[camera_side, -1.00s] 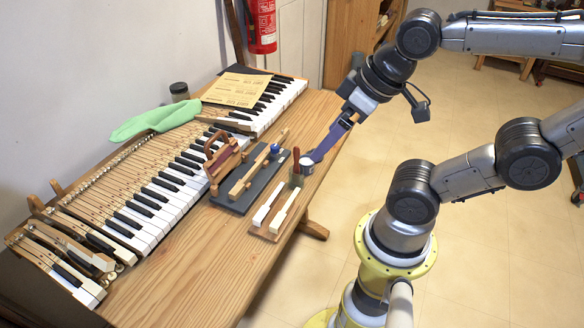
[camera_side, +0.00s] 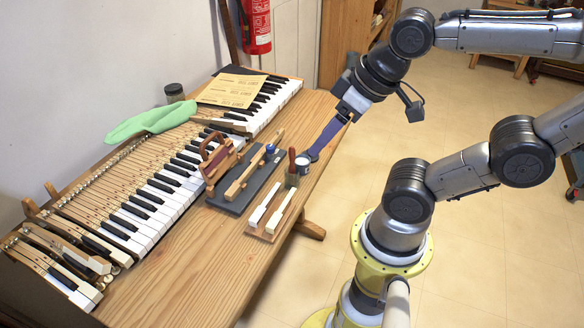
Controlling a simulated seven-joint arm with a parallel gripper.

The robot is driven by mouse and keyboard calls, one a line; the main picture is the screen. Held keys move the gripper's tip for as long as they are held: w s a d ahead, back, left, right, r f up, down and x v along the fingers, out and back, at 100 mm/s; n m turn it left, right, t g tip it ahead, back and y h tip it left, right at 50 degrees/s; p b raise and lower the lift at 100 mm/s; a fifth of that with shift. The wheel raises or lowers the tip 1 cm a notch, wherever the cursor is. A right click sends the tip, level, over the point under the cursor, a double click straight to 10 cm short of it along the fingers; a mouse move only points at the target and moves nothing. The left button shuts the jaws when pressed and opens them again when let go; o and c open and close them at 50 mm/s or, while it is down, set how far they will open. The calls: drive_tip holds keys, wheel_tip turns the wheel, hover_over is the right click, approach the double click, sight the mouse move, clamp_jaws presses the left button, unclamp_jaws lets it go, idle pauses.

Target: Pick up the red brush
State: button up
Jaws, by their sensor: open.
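A red handle (camera_side: 292,155), which looks like the red brush, stands upright in a small dark holder (camera_side: 291,178) near the table's right edge. Its lower part is hidden in the holder. A small white-topped round pot (camera_side: 303,161) sits beside it. My gripper (camera_side: 311,156) reaches down from the upper right with its long purple fingers. The fingertips end just right of the red handle, overlapping the pot's edge in this view. I cannot tell whether they touch the pot. The gripper is open and holds nothing that I can see.
A grey board with wooden pieces (camera_side: 232,207) and a small board with two white keys (camera_side: 262,236) lie close by. A red-brown wooden tool (camera_side: 217,160) stands to the left. The keyboard (camera_side: 160,190), green cloth (camera_side: 150,122) and paper (camera_side: 232,91) are farther left. The front table top is clear.

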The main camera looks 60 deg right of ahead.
drive_tip(key=m+g, duration=0.6)
drive_tip(key=m, duration=1.2)
hover_over(292, 168)
drive_tip(key=f, duration=0.8)
drive_tip(key=shift+w+d+f, duration=0.1)
drive_tip(key=shift+d, duration=0.2)
drive_tip(key=shift+d+f, duration=0.15)
drive_tip(key=shift+f, duration=0.15)
wheel_tip(292, 168, down, 7)
drive_tip(key=shift+r, duration=0.1)
drive_tip(key=shift+f, duration=3.25)
